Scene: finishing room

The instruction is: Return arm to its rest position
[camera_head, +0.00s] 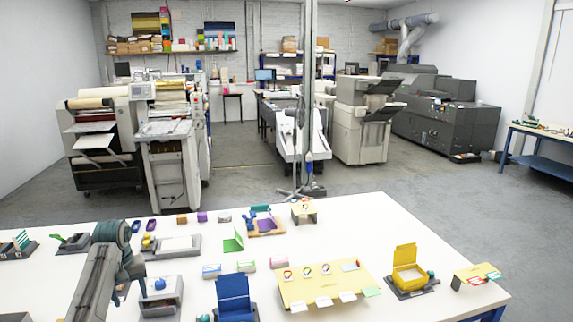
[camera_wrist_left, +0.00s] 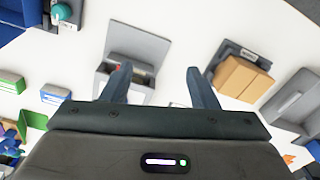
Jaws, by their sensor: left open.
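My left arm comes in from the lower left of the head view. Its gripper (camera_head: 122,290) is over the white table, left of a small grey drawer unit, and partly hidden by the arm. In the left wrist view the two fingers (camera_wrist_left: 160,88) stand wide apart with nothing between them. Beyond the fingers are a grey open-lidded box (camera_wrist_left: 138,45) and a brown carton (camera_wrist_left: 240,76) in a dark grey holder, both apart from the gripper as far as I can tell. My right gripper is not in view.
The white table (camera_head: 340,230) holds the grey drawer unit (camera_head: 160,305) with a blue ball, a blue open box (camera_head: 234,300), a yellow board (camera_head: 325,287) and a yellow open box (camera_head: 408,275). Several small blocks lie between them. Large machines stand behind on grey floor.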

